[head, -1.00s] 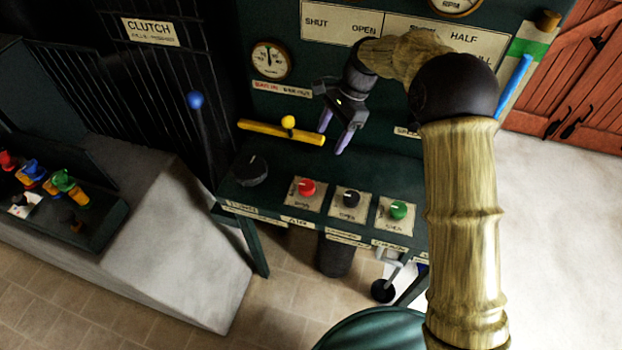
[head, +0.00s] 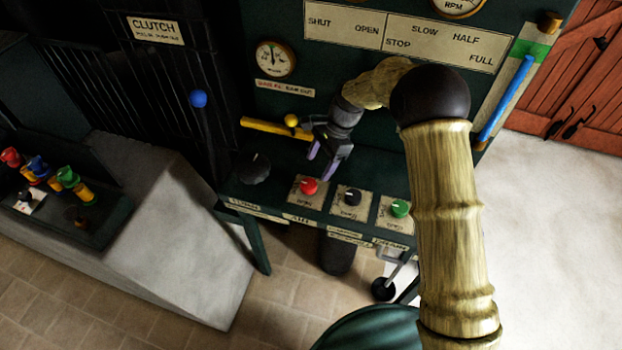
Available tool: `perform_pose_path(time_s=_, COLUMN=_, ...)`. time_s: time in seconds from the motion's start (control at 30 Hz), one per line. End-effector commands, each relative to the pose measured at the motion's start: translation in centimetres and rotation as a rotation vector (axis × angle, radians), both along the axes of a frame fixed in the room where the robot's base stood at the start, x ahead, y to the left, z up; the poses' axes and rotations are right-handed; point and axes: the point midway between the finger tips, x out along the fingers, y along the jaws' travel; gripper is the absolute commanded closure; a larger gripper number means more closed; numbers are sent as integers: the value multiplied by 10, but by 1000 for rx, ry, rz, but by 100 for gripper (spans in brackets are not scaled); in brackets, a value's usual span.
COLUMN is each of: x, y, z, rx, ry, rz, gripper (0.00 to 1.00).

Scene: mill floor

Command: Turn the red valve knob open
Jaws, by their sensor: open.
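The red valve knob (head: 309,186) sits on a cream label plate on the dark green console shelf. It is the left one of three small knobs on such plates. A pale pointer line shows on its top; its exact angle is too small to read. My gripper (head: 321,172) points down just above and slightly right of the red knob, with its purple fingers apart and nothing between them. The fingers look close to the knob, but I cannot tell whether they touch it.
A black knob (head: 351,197) and a green knob (head: 400,208) stand to the right. A larger black dial (head: 254,168) is at the left. A yellow lever (head: 275,129) lies behind, close to my gripper. A blue-tipped lever (head: 198,99) stands at the left.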

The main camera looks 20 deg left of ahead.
Motion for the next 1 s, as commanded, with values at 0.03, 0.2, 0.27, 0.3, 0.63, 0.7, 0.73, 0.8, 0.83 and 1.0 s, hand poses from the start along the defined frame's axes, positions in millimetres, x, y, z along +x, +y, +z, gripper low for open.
perform_pose_path(time_s=0.03, x=-4, y=2, z=-8, rx=-1, ry=4, rz=2, gripper=36)
perform_pose_path(time_s=0.2, x=-13, y=9, z=-36, rx=-2, ry=4, rz=2, gripper=36)
perform_pose_path(time_s=0.27, x=-16, y=11, z=-45, rx=-2, ry=4, rz=2, gripper=36)
perform_pose_path(time_s=0.3, x=-17, y=13, z=-51, rx=-1, ry=4, rz=0, gripper=36)
perform_pose_path(time_s=0.63, x=-22, y=17, z=-70, rx=0, ry=0, rz=-2, gripper=36)
perform_pose_path(time_s=0.7, x=-22, y=17, z=-69, rx=0, ry=0, rz=-2, gripper=36)
perform_pose_path(time_s=0.73, x=-22, y=17, z=-69, rx=0, ry=0, rz=-1, gripper=36)
perform_pose_path(time_s=0.8, x=-22, y=17, z=-69, rx=0, ry=0, rz=-1, gripper=38)
perform_pose_path(time_s=0.83, x=-22, y=17, z=-69, rx=0, ry=0, rz=-1, gripper=43)
perform_pose_path(time_s=1.0, x=-23, y=18, z=-69, rx=0, ry=0, rz=1, gripper=77)
